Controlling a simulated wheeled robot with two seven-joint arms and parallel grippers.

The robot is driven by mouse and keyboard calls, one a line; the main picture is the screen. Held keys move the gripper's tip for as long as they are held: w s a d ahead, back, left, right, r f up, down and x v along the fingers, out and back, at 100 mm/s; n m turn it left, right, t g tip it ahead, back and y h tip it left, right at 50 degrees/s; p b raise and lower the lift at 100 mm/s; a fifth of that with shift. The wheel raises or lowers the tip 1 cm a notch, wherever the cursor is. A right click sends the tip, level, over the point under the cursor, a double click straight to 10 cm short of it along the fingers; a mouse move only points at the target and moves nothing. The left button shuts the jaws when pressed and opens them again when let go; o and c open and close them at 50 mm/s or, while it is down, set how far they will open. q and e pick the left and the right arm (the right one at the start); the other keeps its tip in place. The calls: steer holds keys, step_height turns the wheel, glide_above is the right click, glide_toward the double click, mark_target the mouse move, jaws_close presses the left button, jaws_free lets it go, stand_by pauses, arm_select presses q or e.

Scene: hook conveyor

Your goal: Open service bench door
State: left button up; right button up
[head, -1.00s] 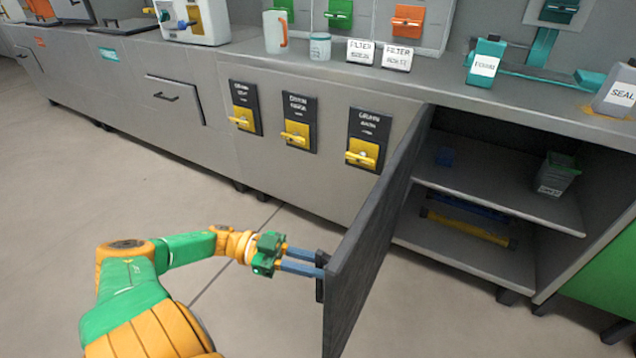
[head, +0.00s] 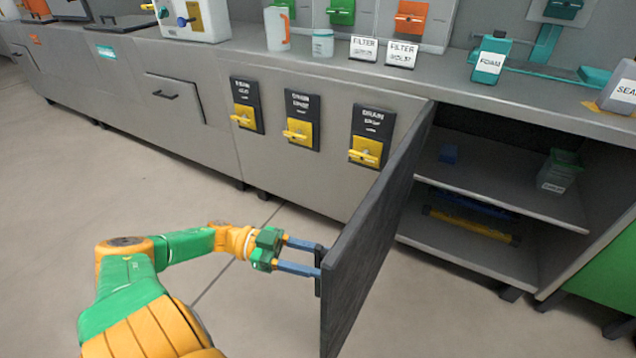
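The service bench door (head: 372,235) is a dark grey panel that stands swung wide open, its edge facing me. Behind it the bench compartment (head: 490,185) is exposed, with a middle shelf. My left gripper (head: 319,260) is at the outer face of the door, by its small dark handle (head: 318,284). Its two blue fingers are spread apart, and their tips are around or right beside the handle; contact is hard to tell. The handle is partly hidden by the fingers. My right gripper is not in view.
Yellow and blue bars (head: 470,225) lie below. Yellow drain handles (head: 366,152) are on the bench front left of the door. The floor (head: 100,190) at left is clear.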

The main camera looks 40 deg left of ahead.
arm_select(q)
steer(key=shift+a, duration=0.25)
steer(key=b+v, duration=0.2)
steer(key=v, duration=0.4)
steer(key=shift+s+a, duration=0.25)
steer(key=shift+a, duration=0.05)
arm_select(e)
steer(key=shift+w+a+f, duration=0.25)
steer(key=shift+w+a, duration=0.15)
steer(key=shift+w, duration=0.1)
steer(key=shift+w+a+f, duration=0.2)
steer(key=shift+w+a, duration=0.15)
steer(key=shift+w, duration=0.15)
